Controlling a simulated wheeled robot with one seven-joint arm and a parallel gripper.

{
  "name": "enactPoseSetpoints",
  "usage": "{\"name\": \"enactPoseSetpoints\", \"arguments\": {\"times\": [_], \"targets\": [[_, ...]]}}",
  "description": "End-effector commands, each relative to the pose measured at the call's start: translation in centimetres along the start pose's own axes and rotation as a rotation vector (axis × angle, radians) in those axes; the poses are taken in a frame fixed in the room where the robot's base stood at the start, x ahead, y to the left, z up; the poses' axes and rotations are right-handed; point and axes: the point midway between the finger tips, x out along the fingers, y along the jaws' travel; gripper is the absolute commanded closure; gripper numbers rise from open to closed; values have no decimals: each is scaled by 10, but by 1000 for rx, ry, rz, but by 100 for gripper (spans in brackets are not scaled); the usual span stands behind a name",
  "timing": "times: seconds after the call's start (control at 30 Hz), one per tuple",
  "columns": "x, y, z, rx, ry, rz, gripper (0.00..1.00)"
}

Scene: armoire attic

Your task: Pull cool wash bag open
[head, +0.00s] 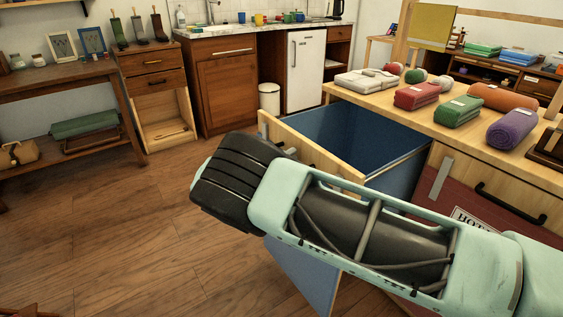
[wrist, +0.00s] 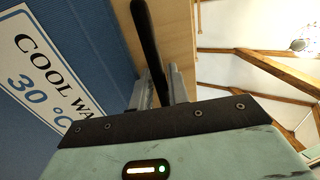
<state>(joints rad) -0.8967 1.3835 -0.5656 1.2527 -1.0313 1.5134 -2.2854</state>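The cool wash bag is a blue tilt-out or pull-out bin with a pale wooden top edge (head: 315,150). In the head view it stands out from the counter, with its dark blue inside (head: 350,127) showing. In the wrist view its blue front (wrist: 95,40) carries a white "COOL WA… 30 °C" label (wrist: 40,65). Its black handle (wrist: 147,35) runs between the fingers of my gripper (wrist: 160,88), which appears shut on it. In the head view my arm hides the handle and most of the gripper.
A red hot wash front (head: 430,190) with a black handle (head: 510,203) is on the right. Rolled and folded towels (head: 458,111) lie on the wooden counter (head: 390,100). The wooden floor (head: 130,240) on the left is clear. A white bin (head: 269,98) stands behind.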

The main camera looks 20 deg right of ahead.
Motion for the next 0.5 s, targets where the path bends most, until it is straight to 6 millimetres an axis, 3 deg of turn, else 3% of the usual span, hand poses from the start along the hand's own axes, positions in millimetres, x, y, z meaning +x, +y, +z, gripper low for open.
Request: {"name": "enactPoseSetpoints", "arguments": {"times": [0.17,0.5], "targets": [[-16,0,1,2,-3,1,83],[-92,1,0,1,-4,1,83]]}}
